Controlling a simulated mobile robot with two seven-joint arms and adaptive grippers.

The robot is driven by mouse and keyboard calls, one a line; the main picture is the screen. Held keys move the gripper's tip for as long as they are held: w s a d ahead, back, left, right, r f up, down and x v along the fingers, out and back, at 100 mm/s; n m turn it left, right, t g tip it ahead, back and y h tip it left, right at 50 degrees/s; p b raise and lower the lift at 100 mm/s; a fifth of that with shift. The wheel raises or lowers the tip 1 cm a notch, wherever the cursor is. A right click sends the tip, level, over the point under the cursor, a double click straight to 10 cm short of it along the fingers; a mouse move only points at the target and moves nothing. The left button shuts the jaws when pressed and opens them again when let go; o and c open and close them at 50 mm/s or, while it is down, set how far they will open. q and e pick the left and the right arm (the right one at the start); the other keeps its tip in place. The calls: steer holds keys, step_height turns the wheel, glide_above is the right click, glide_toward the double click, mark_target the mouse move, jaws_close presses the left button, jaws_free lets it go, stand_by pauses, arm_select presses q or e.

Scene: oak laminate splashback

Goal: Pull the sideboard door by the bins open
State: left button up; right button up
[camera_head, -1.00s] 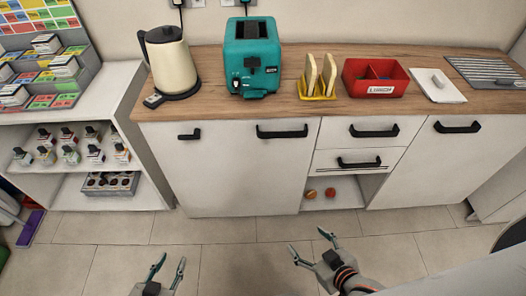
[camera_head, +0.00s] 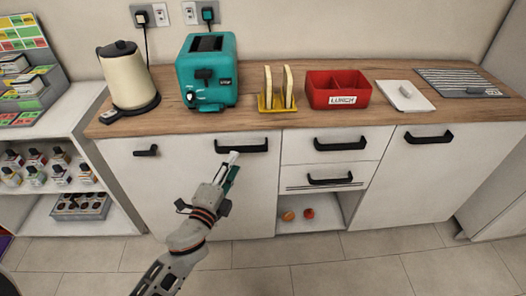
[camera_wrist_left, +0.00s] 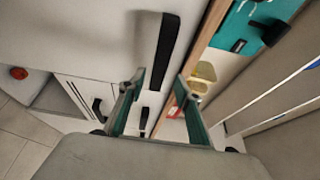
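The white sideboard has a left door front (camera_head: 135,185) with a small dark handle (camera_head: 145,151) and a wide black handle (camera_head: 241,146). A right door (camera_head: 410,175) has its own black handle (camera_head: 428,137). The doors look shut. No bins show clearly. My left gripper (camera_head: 231,167) is just below the wide handle in the head view. In the left wrist view its two fingers (camera_wrist_left: 160,78) are spread, with the wide handle (camera_wrist_left: 167,45) ahead and its lower end between the tips in the picture. Contact cannot be told. My right gripper is out of view.
Two drawers (camera_head: 330,155) with handles sit above an open niche holding two small balls (camera_head: 298,214). The wooden top carries a kettle (camera_head: 130,80), teal toaster (camera_head: 208,72), toast rack (camera_head: 277,95) and red lunch box (camera_head: 337,90). A shelf unit (camera_head: 105,225) stands left. Floor in front is clear.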

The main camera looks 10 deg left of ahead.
mark_target(241, 150)
arm_select(q)
steer(key=w, duration=0.7)
steer(key=shift+w+d, duration=0.3)
jaws_close()
